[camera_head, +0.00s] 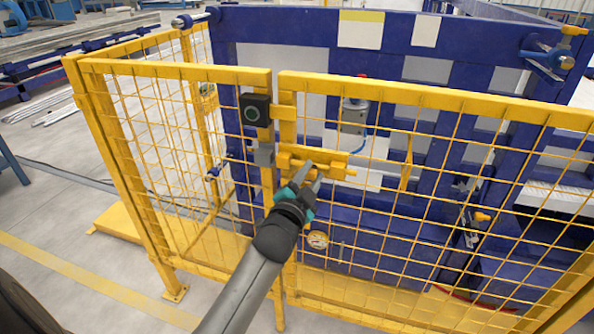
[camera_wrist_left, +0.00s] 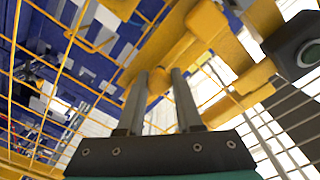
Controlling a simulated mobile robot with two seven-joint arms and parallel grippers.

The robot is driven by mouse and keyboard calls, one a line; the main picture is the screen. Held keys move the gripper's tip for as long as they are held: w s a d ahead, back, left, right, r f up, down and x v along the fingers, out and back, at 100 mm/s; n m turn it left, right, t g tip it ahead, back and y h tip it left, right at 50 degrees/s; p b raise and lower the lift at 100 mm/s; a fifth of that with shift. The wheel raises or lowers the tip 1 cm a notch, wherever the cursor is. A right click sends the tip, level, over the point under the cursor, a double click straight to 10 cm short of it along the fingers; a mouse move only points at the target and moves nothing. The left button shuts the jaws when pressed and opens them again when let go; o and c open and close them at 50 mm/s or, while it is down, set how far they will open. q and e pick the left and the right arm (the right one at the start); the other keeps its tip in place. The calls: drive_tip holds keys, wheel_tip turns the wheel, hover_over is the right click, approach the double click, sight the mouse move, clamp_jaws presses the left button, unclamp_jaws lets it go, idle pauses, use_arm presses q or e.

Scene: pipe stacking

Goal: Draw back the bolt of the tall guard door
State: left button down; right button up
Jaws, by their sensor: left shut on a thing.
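The tall guard door (camera_head: 430,101) is a yellow mesh panel with a thick yellow frame. My left gripper (camera_head: 307,174) reaches up to the housing from below. In the left wrist view, the two grey fingers (camera_wrist_left: 160,76) are shut on the yellow bolt handle (camera_wrist_left: 157,82). The handle is mostly hidden in the head view. Whether the rod's end sits in the block I cannot tell. My right gripper is not in view.
A black box with a green ring (camera_head: 255,110) is on the post above the bolt. Another yellow mesh panel (camera_head: 150,150) stands left. A blue machine frame (camera_head: 275,25) is behind the mesh. Open grey floor (camera_head: 60,215) lies at the left.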

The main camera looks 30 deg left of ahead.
use_arm(q)
drive_tip(key=shift+w+d, duration=0.2)
drive_tip(key=shift+d, duration=0.8)
drive_tip(key=c, duration=0.6)
unclamp_jaws()
drive_tip(key=shift+d, duration=0.15)
drive_tip(key=shift+s, duration=0.25)
drive_tip(key=s+d, duration=0.1)
drive_tip(key=s, duration=0.8)
drive_tip(key=s+d+p, duration=0.1)
drive_tip(key=s, duration=0.4)
drive_tip(key=shift+s+d, duration=0.2)
drive_tip(key=shift+d, duration=0.15)
